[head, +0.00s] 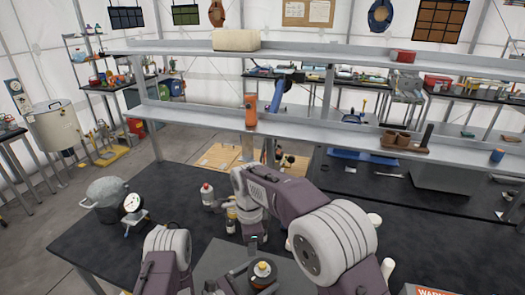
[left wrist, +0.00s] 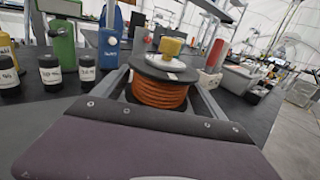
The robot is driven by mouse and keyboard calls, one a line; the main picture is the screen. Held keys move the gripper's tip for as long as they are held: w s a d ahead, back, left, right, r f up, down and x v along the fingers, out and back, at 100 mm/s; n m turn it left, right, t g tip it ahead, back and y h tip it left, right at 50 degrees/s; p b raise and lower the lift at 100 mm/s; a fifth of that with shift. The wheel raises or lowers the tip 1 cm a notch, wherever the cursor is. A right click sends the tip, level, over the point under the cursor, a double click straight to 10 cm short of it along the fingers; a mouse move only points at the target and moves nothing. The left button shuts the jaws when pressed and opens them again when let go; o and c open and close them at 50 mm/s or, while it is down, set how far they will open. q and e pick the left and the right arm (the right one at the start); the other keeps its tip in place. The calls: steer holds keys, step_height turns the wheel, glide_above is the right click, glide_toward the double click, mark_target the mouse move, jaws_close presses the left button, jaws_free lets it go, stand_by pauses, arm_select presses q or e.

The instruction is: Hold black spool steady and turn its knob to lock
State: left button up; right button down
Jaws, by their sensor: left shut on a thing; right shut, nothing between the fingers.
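The black spool (head: 263,280) is at the bottom centre of the head view, partly cut off, with an orange-yellow knob (head: 262,268) on top. In the left wrist view the spool's orange cord (left wrist: 160,93) lies below its black upper flange (left wrist: 148,68), and the yellow knob (left wrist: 171,46) stands on it. My left gripper (head: 245,281) is shut on the spool, with a finger along each side. The spool's underside is hidden. My right gripper (head: 254,240) is shut and empty, beyond the spool in the head view and apart from the knob.
Black-capped jars (left wrist: 50,72), a green bottle (left wrist: 62,45) and a blue bottle (left wrist: 108,48) stand left of the spool. A pot (head: 105,192) and a dial gauge (head: 132,204) are on the black table's left. A grey shelf (head: 200,115) spans behind.

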mark_target(262, 267)
steer(key=shift+r, duration=0.35)
steer(key=shift+s+d+f, duration=0.15)
steer(key=shift+s+f, duration=0.25)
steer(key=shift+f, duration=0.6)
steer(key=shift+s+d+f, duration=0.2)
steer(key=shift+s+f, duration=0.15)
steer(key=shift+f, duration=0.65)
steer(key=shift+s+d+f, duration=0.15)
steer(key=shift+s+f, duration=0.25)
steer(key=shift+f, duration=0.6)
steer(key=shift+d, duration=0.1)
steer(key=shift+w, duration=0.2)
